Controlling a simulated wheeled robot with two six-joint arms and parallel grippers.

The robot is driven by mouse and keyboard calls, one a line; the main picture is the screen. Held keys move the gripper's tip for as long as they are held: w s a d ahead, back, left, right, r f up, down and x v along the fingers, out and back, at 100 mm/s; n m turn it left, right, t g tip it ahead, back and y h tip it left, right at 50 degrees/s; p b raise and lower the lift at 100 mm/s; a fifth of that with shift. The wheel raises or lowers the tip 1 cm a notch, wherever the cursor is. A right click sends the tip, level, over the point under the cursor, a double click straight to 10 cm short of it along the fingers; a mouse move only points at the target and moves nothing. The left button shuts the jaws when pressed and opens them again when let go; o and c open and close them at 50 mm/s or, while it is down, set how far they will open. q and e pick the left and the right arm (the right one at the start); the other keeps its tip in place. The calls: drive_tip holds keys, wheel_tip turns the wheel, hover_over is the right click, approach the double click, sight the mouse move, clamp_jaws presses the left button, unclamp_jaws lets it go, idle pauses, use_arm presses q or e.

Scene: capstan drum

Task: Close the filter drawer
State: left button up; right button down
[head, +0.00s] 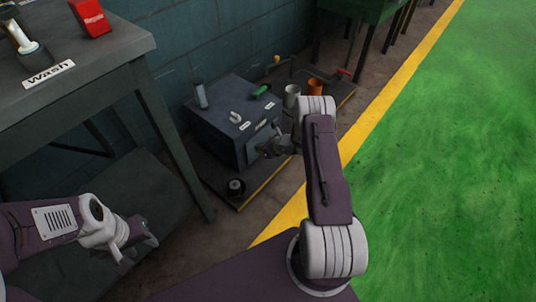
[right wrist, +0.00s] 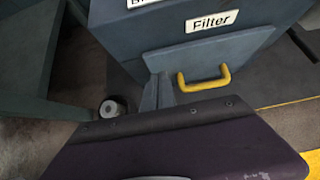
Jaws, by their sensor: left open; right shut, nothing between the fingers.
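The filter drawer (right wrist: 245,52) is a blue-grey panel with a yellow handle (right wrist: 205,84), below a white "Filter" label (right wrist: 212,20) on the dark cabinet (head: 225,120). The panel appears to stand out a little from the cabinet front; how far is hard to tell. My right gripper (head: 268,149) is shut and empty at the cabinet front. In the right wrist view its fingers (right wrist: 158,90) are left of the handle, overlapping the drawer's left part; contact cannot be told. My left gripper (head: 146,243) is open and empty at the lower left, far from the drawer.
A table with a "Wash" label (head: 48,73) stands at the left. A small dark round object (head: 236,187) sits on the base before the cabinet. Green floor (head: 450,170) is clear at the right.

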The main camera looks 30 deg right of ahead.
drive_tip(key=p+v, duration=0.6)
drive_tip(key=v, duration=0.4)
drive_tip(key=shift+s, duration=0.3)
drive_tip(key=shift+d, duration=0.15)
